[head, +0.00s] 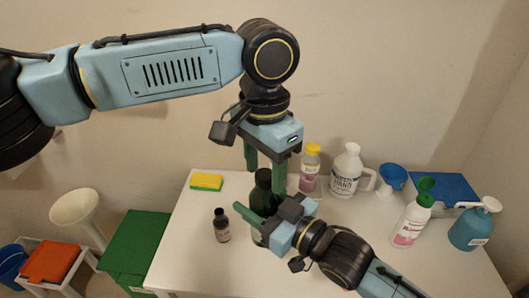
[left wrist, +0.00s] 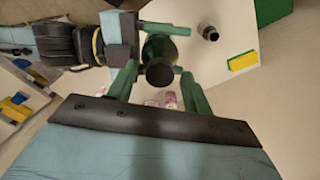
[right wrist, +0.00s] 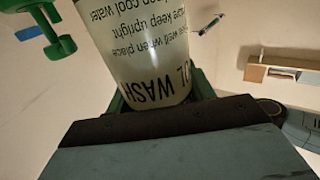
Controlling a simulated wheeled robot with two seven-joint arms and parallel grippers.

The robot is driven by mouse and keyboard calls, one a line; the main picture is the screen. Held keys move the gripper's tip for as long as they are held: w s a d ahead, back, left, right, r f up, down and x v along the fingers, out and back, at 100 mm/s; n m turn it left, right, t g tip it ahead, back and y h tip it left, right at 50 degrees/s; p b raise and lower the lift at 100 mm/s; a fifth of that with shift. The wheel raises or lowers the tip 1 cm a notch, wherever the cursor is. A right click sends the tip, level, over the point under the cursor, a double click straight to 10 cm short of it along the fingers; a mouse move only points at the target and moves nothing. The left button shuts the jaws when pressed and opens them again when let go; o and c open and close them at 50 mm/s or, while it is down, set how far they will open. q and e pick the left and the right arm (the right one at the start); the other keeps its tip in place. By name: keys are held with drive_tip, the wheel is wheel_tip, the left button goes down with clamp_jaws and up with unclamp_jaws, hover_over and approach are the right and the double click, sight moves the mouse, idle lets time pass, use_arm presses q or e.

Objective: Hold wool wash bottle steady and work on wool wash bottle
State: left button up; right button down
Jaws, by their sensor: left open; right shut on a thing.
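The wool wash bottle (head: 263,200) stands upright on the white table, dark green with a black cap. My right gripper (head: 262,215) is shut on its body from the right. In the right wrist view the bottle's pale label (right wrist: 145,50) shows close up, upside down, with "WASH" legible. My left gripper (head: 264,172) points down from above, its two green fingers open on either side of the bottle's top. In the left wrist view the round black cap (left wrist: 160,74) lies between the fingers, with gaps beside it.
The front left is clear.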

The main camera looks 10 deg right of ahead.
use_arm(q)
drive_tip(key=shift+f, duration=0.1)
drive_tip(key=c, duration=1)
drive_tip(key=o, duration=1.1)
drive_tip(key=shift+o, duration=0.2)
wheel_tip(320, 180, up, 12)
